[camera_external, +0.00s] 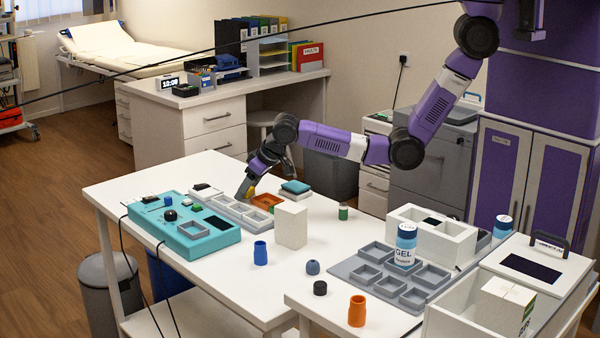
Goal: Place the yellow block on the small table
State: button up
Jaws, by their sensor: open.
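The yellow block (251,192) is a small patch of yellow at my gripper's fingertips, above or in the grey compartment tray (228,212) on the white table. My gripper (248,187) points down there with its jaws open. The fingers partly hide the block, and I cannot tell whether they touch it. Two white tabletops show: a long one (225,268) under my gripper, and another (318,298) at the front right. I cannot tell which is the small table.
A teal panel (215,244) lies left of the tray.

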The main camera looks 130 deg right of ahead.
jog(key=shift+f, duration=0.1)
grip_shut()
jog(key=shift+d, duration=0.1)
notch_tip(320, 180, up, 20)
jog(key=shift+b, duration=0.45)
jog(key=shift+f, duration=0.1)
dwell(0.4)
